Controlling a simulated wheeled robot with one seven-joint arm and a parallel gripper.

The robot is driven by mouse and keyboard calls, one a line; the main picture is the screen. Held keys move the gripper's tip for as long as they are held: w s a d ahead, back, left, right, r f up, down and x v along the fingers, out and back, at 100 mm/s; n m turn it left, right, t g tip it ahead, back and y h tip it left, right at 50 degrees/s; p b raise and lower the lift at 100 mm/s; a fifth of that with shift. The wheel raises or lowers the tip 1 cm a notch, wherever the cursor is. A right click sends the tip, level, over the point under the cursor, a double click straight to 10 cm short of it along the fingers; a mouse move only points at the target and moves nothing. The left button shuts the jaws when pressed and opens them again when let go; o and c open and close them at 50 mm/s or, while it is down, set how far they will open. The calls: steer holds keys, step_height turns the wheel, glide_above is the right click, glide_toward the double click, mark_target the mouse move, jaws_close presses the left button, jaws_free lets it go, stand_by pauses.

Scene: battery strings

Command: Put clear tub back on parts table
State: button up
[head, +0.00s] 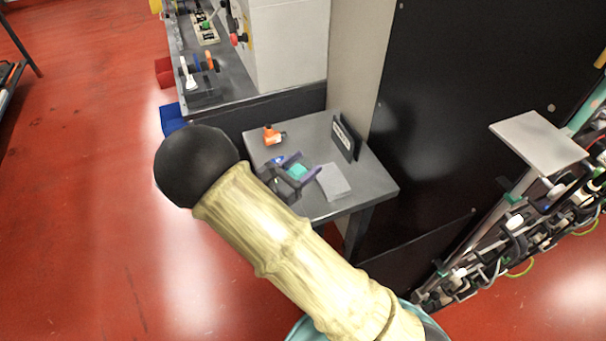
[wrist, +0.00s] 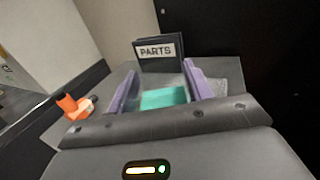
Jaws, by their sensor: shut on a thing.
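The parts table (head: 375,180) is a small grey table against the dark cabinet. A black sign reading PARTS (wrist: 158,50) stands at its back and also shows in the head view (head: 344,138). My gripper (head: 300,168), with purple fingers, is over the table's left-middle part. In the wrist view, my gripper (wrist: 165,85) has a finger on each side of a see-through tub (wrist: 163,84) with a teal block or filling low in it. It is shut on this tub. I cannot tell whether the tub's base touches the tabletop.
An orange item (head: 272,136) lies on the table left of my gripper, near the back; a light grey flat piece (head: 333,181) lies to the right. A workbench (head: 232,88) stands behind. A cable-filled rack (head: 520,220) stands to the right. Red floor at left is open.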

steer(key=shift+f, duration=1.85)
steer(key=shift+f, duration=0.2)
steer(key=o, duration=1)
steer(key=shift+r, duration=0.1)
steer(key=shift+r, duration=0.2)
steer(key=b+v, duration=0.1)
steer(key=v, duration=1.1)
steer(key=shift+b, duration=0.35)
